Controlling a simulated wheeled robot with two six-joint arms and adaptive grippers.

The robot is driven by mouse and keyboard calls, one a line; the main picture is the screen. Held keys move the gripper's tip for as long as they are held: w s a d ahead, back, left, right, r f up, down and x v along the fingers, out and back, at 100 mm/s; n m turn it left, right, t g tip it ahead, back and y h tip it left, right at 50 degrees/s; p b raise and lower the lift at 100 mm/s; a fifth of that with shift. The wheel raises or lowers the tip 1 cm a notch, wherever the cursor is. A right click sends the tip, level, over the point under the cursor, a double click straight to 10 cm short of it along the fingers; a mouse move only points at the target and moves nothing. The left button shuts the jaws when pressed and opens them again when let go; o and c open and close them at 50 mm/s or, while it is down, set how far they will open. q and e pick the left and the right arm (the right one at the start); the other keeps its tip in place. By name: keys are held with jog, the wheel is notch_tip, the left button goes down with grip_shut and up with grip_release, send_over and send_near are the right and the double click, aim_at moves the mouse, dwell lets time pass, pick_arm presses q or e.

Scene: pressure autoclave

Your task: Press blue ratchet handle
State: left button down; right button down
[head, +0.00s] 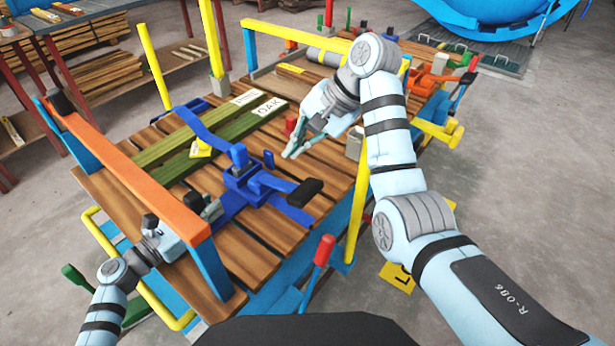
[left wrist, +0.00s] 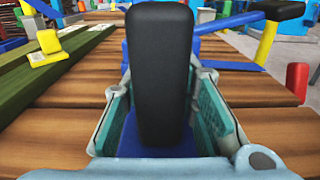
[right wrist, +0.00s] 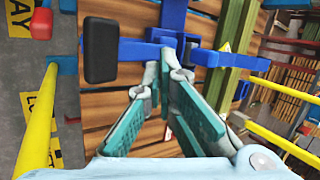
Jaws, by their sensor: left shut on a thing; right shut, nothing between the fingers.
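The blue ratchet clamp (head: 245,180) lies on the wooden slats. One of its blue arms ends in a black grip (head: 304,192) on the right, also in the right wrist view (right wrist: 101,50). My left gripper (head: 205,210) is at the clamp's near left end. In the left wrist view its teal pads stand on both sides of a blue handle with a black grip (left wrist: 158,70), and it is shut on this handle. My right gripper (head: 292,150) is shut and empty, above the slats beyond the clamp. In its wrist view the fingertips (right wrist: 163,72) overlap the clamp's blue body.
Green boards (head: 190,140) with an OAK label lie beyond the clamp. A yellow piece (head: 200,148) sits on them. An orange rail (head: 125,170) runs close to my left arm. A yellow post (head: 358,205) and a red-handled lever (head: 324,250) stand at the near right edge.

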jog(key=s+d+r+n+t+y, duration=0.2)
jog(key=s+d+n+t, duration=0.4)
jog(key=n, duration=0.9)
jog(key=shift+s+d+r+n+y, duration=0.45)
jog(key=shift+s+d, duration=0.1)
jog(key=shift+d, duration=0.6)
jog(key=shift+a+f, duration=0.1)
send_over(310, 188)
jog(key=f, duration=0.4)
jog(key=shift+w+a+f, duration=0.15)
jog(key=shift+a+f, duration=0.1)
jog(key=shift+a, duration=0.05)
jog(key=f, duration=0.3)
jog(key=shift+d+f, duration=0.2)
jog(key=shift+f, duration=0.4)
